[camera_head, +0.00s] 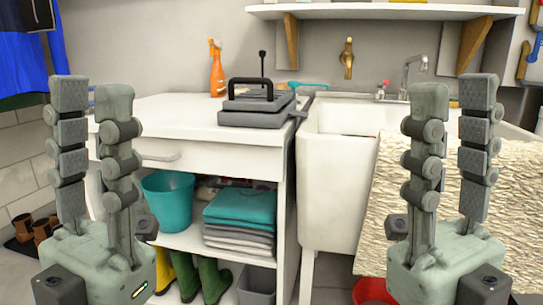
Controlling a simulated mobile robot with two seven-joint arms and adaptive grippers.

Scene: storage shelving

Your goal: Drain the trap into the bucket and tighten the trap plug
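A teal bucket (168,197) stands on the shelf under the white counter, right of my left gripper in the picture. A red container (373,291), perhaps a bucket, shows partly at the bottom edge, left of my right gripper. The trap and its plug are not visible. The white sink (335,190) stands right of the counter. My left gripper (92,90) points up at the left, its fingers apart and nothing between them. My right gripper (454,88) points up at the right, also with fingers apart and empty, in front of the sink area.
A black-handled grey tool or case (257,108) and an orange spray bottle (217,70) are on the counter (150,110). Folded towels (240,212) lie on the shelf. Green boots (213,279) and a grey bin (257,284) stand below. A cream textured surface (385,210) covers the right.

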